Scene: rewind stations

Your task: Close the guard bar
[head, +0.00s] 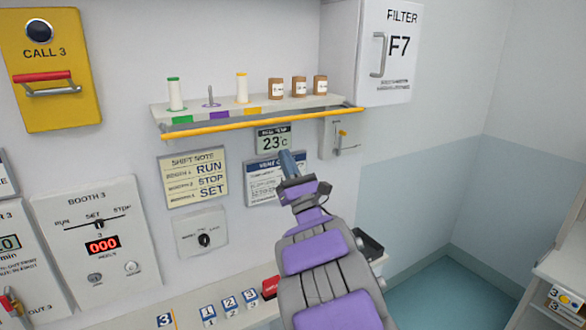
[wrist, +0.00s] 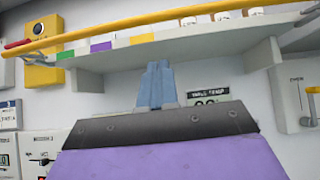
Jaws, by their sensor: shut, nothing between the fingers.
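The guard bar (head: 265,121) is a long yellow bar along the front of the wall shelf (head: 208,112). In the wrist view the bar (wrist: 130,28) crosses the top of the picture, standing out from the shelf (wrist: 200,62) in front of the spools. My gripper (head: 288,160) is below the bar, right of its middle, in front of the signs. It is shut and empty, with its blue fingers (wrist: 154,80) pointing up toward the shelf underside. The fingers do not appear to touch the bar.
Spools (head: 174,94) and several brown jars (head: 299,86) stand on the shelf. A lever plate (head: 340,138) is right of my gripper. A temperature display (head: 274,140) hangs below the shelf. A yellow call box (head: 50,68) is left, a filter cabinet (head: 390,55) right.

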